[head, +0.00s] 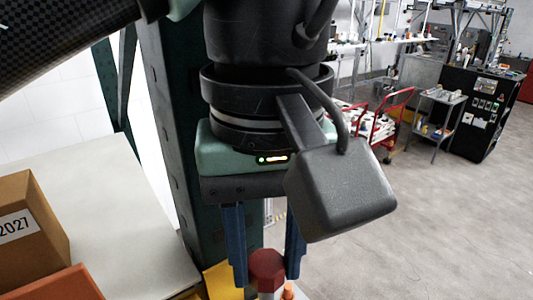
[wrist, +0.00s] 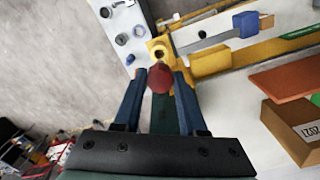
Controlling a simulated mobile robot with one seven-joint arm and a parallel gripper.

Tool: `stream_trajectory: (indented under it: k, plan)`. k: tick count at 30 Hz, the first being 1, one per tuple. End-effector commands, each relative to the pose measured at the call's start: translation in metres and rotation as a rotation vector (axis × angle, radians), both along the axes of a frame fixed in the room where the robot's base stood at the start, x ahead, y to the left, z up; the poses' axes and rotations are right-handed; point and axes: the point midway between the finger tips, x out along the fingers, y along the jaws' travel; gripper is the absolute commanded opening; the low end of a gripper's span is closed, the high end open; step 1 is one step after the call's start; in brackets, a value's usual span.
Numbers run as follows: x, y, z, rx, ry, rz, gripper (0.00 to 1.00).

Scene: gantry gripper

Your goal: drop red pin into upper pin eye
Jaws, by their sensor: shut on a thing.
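My gripper (head: 266,278) points down with its two blue fingers on either side of the red pin (head: 266,266). It is shut on the pin's red, faceted head. In the wrist view my gripper (wrist: 160,76) has the red pin (wrist: 160,80) between its fingertips. A yellow pin eye (wrist: 158,49) with a dark round hole shows just beyond the pin head in that view. The pin's head appears beside the hole, not over it. The pin's lower end is mostly hidden, and I cannot tell its height above the eye.
A cardboard box (head: 30,225) and an orange box (head: 55,285) stand on a pale surface (head: 110,190) at left. A dark green column rises behind my gripper. In the wrist view a yellow beam (wrist: 265,50) with a blue block (wrist: 246,24) runs right. Open floor lies at right.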

Motion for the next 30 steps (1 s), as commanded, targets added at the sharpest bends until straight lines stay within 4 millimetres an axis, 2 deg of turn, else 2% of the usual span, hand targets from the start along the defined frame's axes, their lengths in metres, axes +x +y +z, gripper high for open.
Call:
stream_trajectory:
  k: [3, 12, 30]
  plan:
    - [0.000, 0.000, -0.016, 0.000, 0.001, -0.001, 0.00]
    - [0.000, 0.000, -0.042, 0.000, 0.001, -0.001, 0.00]
    - [0.000, 0.000, -0.045, 0.000, 0.000, 0.000, 0.00]
